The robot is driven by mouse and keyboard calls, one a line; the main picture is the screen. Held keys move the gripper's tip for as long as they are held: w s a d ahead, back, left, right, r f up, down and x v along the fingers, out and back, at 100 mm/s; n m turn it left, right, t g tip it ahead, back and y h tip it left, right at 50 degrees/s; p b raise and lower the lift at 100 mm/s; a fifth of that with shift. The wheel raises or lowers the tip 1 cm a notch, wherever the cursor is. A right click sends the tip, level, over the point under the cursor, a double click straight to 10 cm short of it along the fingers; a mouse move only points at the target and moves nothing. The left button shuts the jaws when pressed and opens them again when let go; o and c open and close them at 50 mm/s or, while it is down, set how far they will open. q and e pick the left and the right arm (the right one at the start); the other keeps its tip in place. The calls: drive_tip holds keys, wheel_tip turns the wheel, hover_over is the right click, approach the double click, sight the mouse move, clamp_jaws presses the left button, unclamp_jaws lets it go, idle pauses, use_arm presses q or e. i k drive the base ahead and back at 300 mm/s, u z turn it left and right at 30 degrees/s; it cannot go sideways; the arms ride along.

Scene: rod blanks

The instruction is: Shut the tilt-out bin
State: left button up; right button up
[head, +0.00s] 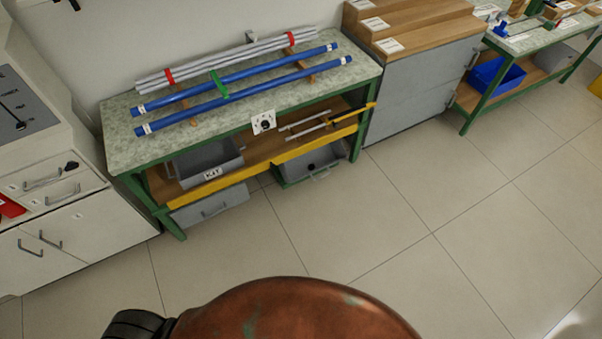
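A grey bin (296,179) stands out from under the workbench at its right part, below the yellow front rail. Its dark inside shows from above and a handle is on its front, so it looks tilted open. Neither of my grippers is in view.
The workbench (120,150) carries blue rods (235,90) and a bundle of grey rods (225,60). A grey labelled tray (208,162) stands on its shelf. White cabinets (85,225) are at left, a grey cabinet (415,95) at right. The tiled floor (370,225) in front is clear.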

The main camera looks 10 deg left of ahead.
sight(295, 168)
drive_tip(key=k, duration=0.1)
drive_tip(key=z, duration=1.5)
drive_tip(key=i, duration=1.15)
drive_tip(key=u, duration=2.8)
